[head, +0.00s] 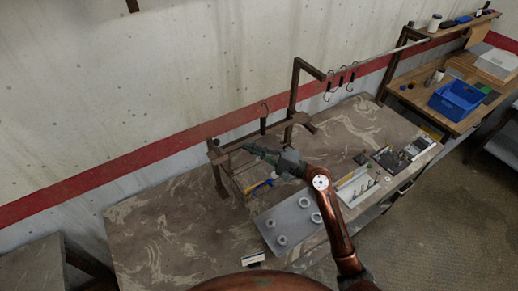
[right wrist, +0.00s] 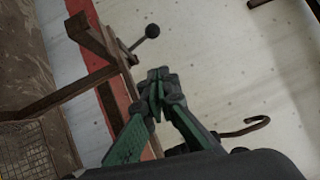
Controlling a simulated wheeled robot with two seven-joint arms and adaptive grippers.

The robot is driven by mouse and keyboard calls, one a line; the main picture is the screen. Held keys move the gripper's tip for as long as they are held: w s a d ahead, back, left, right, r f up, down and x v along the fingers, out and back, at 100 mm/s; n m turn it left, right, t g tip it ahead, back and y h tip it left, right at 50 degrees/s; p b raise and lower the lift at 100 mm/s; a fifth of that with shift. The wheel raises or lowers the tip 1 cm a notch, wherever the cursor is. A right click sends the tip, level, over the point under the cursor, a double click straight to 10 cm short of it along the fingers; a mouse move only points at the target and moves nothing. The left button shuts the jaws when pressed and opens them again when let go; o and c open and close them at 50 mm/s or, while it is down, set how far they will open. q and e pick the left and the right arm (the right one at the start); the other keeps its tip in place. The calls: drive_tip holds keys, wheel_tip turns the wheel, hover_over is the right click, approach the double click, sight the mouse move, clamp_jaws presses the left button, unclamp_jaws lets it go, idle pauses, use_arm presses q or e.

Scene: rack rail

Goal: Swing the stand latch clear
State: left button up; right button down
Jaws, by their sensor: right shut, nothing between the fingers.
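A dark brown stand (head: 219,180) with a crossbar rises from the marbled table near the wall. In the right wrist view, a brown bar of the stand (right wrist: 92,40) carries a thin rod ending in a black ball knob (right wrist: 152,31), which looks like the latch. My right gripper (head: 250,149) reaches in beside the stand's crossbar. Its green fingers (right wrist: 158,88) are shut and empty, with the knob apart from the tips. I cannot tell the exact gap. My left gripper is not in view.
A dark hook (head: 263,122) hangs near the stand, and several more hang on the rail (head: 385,56). A grey tray (head: 272,229) with white rings lies in front. A blue crate (head: 457,100) stands on the far bench. The table's left part is clear.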

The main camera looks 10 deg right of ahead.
use_arm(q)
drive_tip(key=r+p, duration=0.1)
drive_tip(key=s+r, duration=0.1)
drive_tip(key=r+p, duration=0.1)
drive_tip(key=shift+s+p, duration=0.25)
drive_tip(key=shift+p, duration=0.05)
use_arm(e)
drive_tip(key=w+a+r, duration=0.1)
drive_tip(key=a, duration=0.6)
drive_tip(key=shift+w, duration=0.2)
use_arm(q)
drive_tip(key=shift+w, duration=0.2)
use_arm(e)
drive_tip(key=shift+a+r, duration=0.1)
drive_tip(key=shift+a, duration=0.1)
